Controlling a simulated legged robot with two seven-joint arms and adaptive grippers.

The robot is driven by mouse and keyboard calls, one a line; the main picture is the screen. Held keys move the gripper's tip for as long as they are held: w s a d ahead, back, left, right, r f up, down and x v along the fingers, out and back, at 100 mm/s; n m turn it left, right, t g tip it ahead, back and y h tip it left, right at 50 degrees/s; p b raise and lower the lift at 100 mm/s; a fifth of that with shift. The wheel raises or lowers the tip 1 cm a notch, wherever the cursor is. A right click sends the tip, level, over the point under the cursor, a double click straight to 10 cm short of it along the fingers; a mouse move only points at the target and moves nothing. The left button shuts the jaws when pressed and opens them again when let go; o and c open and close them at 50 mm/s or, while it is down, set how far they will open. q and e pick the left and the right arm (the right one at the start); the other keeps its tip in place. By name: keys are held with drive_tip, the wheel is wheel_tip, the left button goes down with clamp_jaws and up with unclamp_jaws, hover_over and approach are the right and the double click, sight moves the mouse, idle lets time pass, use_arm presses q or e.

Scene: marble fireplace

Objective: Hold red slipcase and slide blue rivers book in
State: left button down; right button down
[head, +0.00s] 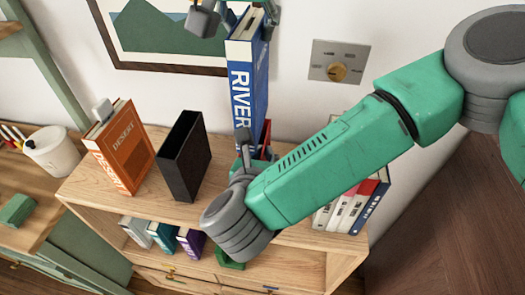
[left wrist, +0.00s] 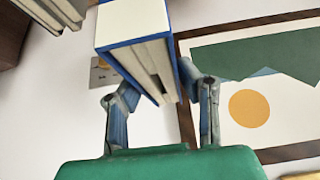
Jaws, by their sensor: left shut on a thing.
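The blue rivers book (head: 241,85) stands upright, its spine lettering facing me in the head view. My left gripper (head: 232,10) is shut on its upper end. In the left wrist view the book (left wrist: 135,25) sits between the two fingers (left wrist: 158,95), its white page edges showing. A small part of the red slipcase (head: 266,137) shows just below the book, beside my right gripper (head: 243,140). My right arm hides most of the slipcase. I cannot tell whether the book's lower end is in the slipcase, or whether the right fingers are open or shut.
A wooden shelf unit (head: 95,185) carries an orange desert book (head: 122,150) in front of a light object and an empty-looking black slipcase (head: 185,155). Several books stand at its right end (head: 350,207) and on the lower shelf (head: 160,236). A white cup (head: 52,153) stands at left.

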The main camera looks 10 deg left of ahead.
drive_tip(key=c, duration=1.6)
unclamp_jaws()
drive_tip(key=shift+c, duration=0.2)
drive_tip(key=v, duration=1.2)
drive_tip(key=shift+f, duration=0.1)
